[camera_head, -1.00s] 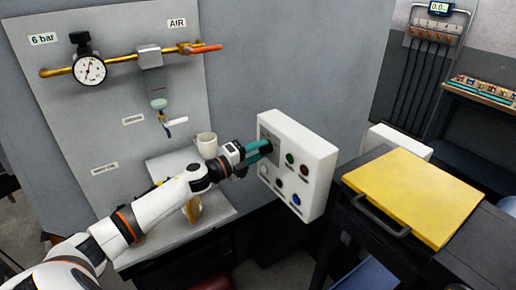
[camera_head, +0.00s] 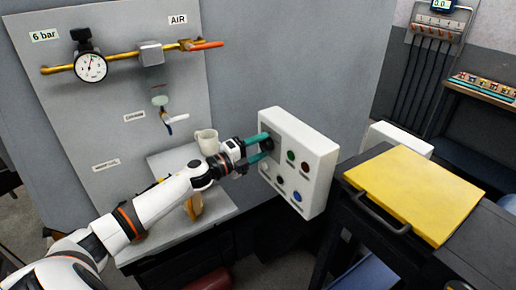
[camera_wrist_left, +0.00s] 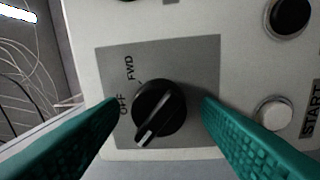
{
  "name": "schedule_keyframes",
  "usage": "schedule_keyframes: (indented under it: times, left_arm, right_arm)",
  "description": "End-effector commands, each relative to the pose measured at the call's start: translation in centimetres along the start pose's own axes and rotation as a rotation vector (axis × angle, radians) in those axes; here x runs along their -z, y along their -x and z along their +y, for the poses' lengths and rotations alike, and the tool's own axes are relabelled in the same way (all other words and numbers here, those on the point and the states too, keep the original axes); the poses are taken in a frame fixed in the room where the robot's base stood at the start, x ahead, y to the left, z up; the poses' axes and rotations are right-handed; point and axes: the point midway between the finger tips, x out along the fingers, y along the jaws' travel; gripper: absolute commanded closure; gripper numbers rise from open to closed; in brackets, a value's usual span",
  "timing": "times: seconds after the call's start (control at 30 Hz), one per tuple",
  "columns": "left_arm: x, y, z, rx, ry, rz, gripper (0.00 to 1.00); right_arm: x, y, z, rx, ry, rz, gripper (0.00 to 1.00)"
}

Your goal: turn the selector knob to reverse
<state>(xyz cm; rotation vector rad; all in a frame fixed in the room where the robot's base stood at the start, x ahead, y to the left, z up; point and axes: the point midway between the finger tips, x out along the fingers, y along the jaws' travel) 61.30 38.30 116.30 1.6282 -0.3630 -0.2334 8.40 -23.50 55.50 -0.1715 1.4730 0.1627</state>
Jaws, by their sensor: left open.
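The black selector knob (camera_wrist_left: 159,112) sits on a grey plate on the white control box (camera_head: 314,160). In the left wrist view, FWD is printed at its upper left and OFF at its left. Its white pointer mark points to the lower left, below OFF. No reverse label is readable there. My left gripper (camera_head: 264,148) is at the box's left part, open, with teal fingers. In the left wrist view its fingers stand on either side of the knob, with gaps between them and it. My right gripper is not in view.
The box also carries several round buttons, with START printed by a white one (camera_wrist_left: 274,113). A white mug (camera_head: 206,141) stands behind my left wrist. A yellow plate (camera_head: 415,195) lies on the dark bench at right. A gauge (camera_head: 90,67) and pipe are at upper left.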

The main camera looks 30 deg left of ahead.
Motion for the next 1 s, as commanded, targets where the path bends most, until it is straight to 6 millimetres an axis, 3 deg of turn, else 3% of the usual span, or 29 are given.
schedule_keyframes:
  times: [0.17, 0.7, 1.0]
  left_arm:
    - [0.0, 0.8, -0.3, 0.003, -0.001, 0.0, 0.42]
    - [0.0, 8.9, -0.5, 0.004, 0.002, 0.001, 0.42]
    - [0.0, 11.6, -0.2, 0.002, 0.002, 0.0, 0.42]
  right_arm:
    - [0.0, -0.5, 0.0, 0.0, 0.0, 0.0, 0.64]
    - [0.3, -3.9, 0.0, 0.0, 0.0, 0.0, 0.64]
    - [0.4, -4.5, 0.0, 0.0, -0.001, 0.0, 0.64]
